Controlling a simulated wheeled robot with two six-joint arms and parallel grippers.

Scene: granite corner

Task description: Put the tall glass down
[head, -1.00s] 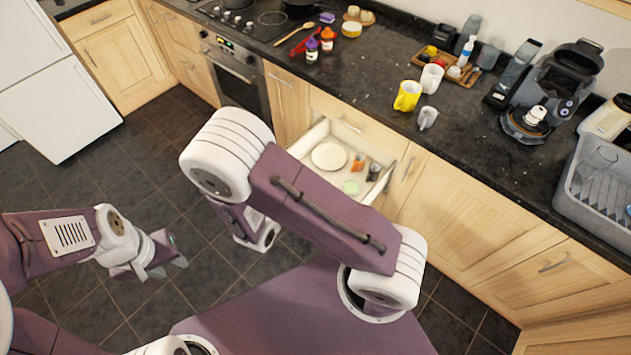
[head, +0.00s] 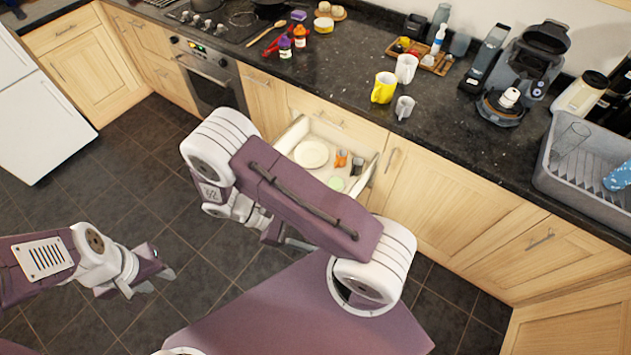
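A clear tall glass (head: 570,139) leans tilted in the grey dish rack (head: 560,180) at the right. No glass shows in either gripper. My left gripper (head: 154,281) is at the lower left above the floor, its fingers apart and empty, far from the rack. My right gripper (head: 287,240) is low in front of the open drawer, mostly hidden behind my own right arm. Whether it is open or holds anything cannot be seen.
The open drawer (head: 365,183) holds a white plate (head: 311,154) and small items. A yellow mug (head: 383,88), a white mug (head: 406,68) and a grey mug (head: 404,107) stand on the dark counter (head: 450,115). A coffee machine (head: 527,65) stands behind. Counter before it is clear.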

